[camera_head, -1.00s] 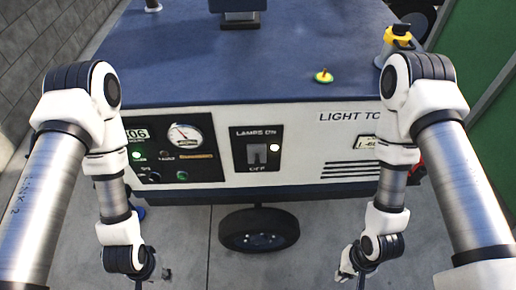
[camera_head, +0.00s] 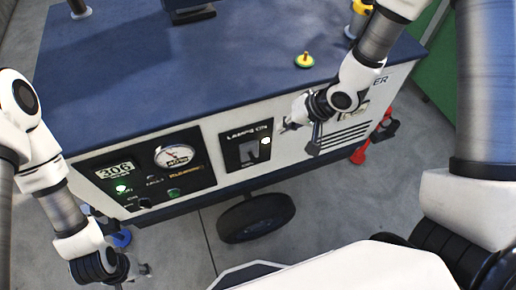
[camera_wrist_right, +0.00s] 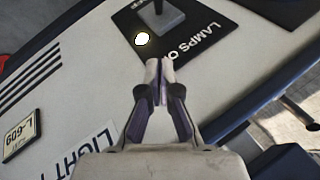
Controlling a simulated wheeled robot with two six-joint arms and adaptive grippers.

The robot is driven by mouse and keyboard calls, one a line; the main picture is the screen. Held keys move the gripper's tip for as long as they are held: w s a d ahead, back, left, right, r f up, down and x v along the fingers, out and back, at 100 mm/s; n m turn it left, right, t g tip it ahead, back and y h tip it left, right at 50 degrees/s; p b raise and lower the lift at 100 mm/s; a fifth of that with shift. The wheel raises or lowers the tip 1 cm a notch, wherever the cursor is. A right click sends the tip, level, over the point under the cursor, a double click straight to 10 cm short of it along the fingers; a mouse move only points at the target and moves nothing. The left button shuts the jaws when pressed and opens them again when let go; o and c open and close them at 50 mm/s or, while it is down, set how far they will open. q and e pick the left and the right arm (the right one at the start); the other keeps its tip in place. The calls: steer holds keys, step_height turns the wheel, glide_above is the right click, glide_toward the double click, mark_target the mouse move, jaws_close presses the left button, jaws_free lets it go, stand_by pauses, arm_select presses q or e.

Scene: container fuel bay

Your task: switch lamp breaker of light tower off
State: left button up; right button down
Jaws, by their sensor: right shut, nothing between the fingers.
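The light tower (camera_head: 225,75) has a blue top and a white front panel. On its front a black lamp breaker plate (camera_head: 232,162) reads "LAMPS ON" at the top, with a grey toggle (camera_head: 250,150) and a lit white lamp (camera_head: 265,141). In the right wrist view the toggle (camera_wrist_right: 160,15) is cut by the top edge, and the lit lamp (camera_wrist_right: 141,39) is beside it. My right gripper (camera_head: 287,126) is shut and empty, just right of the plate; its tips (camera_wrist_right: 160,62) point at the plate's edge. My left gripper (camera_head: 145,270) hangs low at left, its jaws unclear.
A gauge panel (camera_head: 147,185) with a 306 display and a green light is left of the breaker. A vent grille (camera_head: 345,138) is to its right. A yellow-green knob (camera_head: 304,61) sits on the top.

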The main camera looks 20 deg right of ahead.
glide_toward(257, 144)
steer(key=x, duration=0.4)
steer(key=shift+w+a+f, duration=0.2)
steer(key=shift+f, duration=0.1)
arm_select(q)
steer(key=shift+r, duration=0.2)
arm_select(e)
steer(key=shift+s+a+f, duration=0.35)
steer(key=shift+a+f, duration=0.2)
steer(key=shift+f, duration=0.3)
steer(key=shift+s+a+f, duration=0.35)
steer(key=shift+a+f, duration=0.25)
steer(key=shift+f, duration=0.25)
arm_select(q)
steer(key=shift+s, duration=0.1)
